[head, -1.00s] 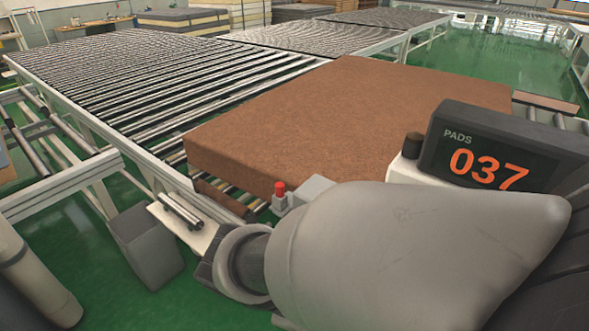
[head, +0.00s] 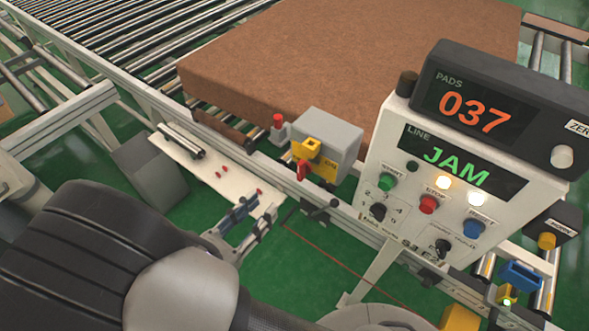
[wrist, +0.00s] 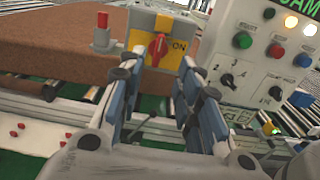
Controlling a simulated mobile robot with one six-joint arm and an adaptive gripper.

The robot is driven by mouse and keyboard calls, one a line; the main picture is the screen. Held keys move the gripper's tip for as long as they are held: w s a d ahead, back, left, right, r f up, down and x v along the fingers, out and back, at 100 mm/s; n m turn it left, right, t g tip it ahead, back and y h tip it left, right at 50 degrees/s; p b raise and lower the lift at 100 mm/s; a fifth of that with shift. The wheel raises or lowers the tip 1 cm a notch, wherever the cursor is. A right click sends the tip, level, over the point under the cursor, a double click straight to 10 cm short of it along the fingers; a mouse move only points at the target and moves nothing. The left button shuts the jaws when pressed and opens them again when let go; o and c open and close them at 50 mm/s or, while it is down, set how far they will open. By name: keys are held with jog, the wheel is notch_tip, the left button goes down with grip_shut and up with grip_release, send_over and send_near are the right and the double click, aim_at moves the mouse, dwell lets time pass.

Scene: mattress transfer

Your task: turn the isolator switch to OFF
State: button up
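The isolator switch is a grey box (head: 330,138) with a yellow plate and a red handle (head: 302,170), on the conveyor's near side. In the wrist view, the red handle (wrist: 157,48) stands about upright, tilted slightly right at its top, on the yellow plate (wrist: 138,38). "ON" shows beside it at right; I cannot see an OFF mark. My gripper (head: 263,208) is open and empty, below and left of the handle in the head view. In the wrist view, its fingers (wrist: 161,78) spread either side of the handle, apart from it.
A red button (head: 278,122) stands just left of the box. Right of it is a control panel (head: 400,150) with knobs, lit buttons and "JAM". A brown pad (head: 350,60) lies on the rollers behind. A white shelf (head: 205,170) with small red pieces is left of my gripper.

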aim_at(298, 169)
jog(key=b+x, duration=0.1)
jog(key=x, duration=1.1)
jog(key=shift+w+d, duration=0.25)
jog(key=shift+d, duration=0.05)
jog(key=shift+c, duration=0.4)
grip_shut()
